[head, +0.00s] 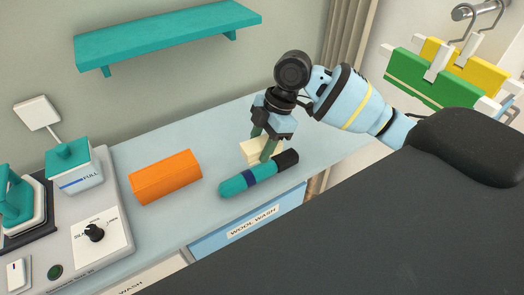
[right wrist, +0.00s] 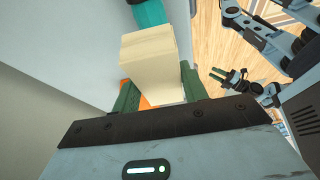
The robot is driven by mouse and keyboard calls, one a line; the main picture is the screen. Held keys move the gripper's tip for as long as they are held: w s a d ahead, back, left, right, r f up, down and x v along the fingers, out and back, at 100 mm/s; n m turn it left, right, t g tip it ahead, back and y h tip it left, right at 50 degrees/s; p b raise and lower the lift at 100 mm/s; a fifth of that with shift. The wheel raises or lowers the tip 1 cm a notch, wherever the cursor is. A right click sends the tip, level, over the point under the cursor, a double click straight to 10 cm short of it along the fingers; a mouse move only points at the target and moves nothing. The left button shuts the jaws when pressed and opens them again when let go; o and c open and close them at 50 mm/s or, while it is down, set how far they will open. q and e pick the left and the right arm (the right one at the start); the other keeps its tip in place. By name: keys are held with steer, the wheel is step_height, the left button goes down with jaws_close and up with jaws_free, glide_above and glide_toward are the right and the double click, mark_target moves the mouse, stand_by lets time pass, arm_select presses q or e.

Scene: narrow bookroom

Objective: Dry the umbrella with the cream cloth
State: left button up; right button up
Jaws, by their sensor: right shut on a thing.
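The folded umbrella (head: 236,186) is a teal roll with a dark blue band and a black end, lying on the pale counter near its front edge. The cream cloth (head: 250,148) is a thick folded block just behind it. My right gripper (head: 260,146) is shut on the cloth from above, one finger overlapping the umbrella in the head view. In the right wrist view the cloth (right wrist: 150,62) sits between the green fingers and the umbrella (right wrist: 149,12) shows beyond it. Whether cloth and umbrella touch is unclear. My left gripper (right wrist: 226,76) shows small in the right wrist view, its jaws unclear.
An orange block (head: 166,178) lies left of the umbrella. Further left stand a white box with a teal lid (head: 76,170), a teal iron (head: 20,200) and a dial panel (head: 97,235). A teal shelf (head: 165,35) is above. Hangers with green and yellow cloths (head: 430,78) hang right.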

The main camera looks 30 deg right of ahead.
steer(key=shift+r, duration=1.35)
arm_select(q)
steer(key=shift+s+d, duration=0.1)
steer(key=shift+s, duration=0.35)
arm_select(e)
steer(key=shift+f, duration=0.1)
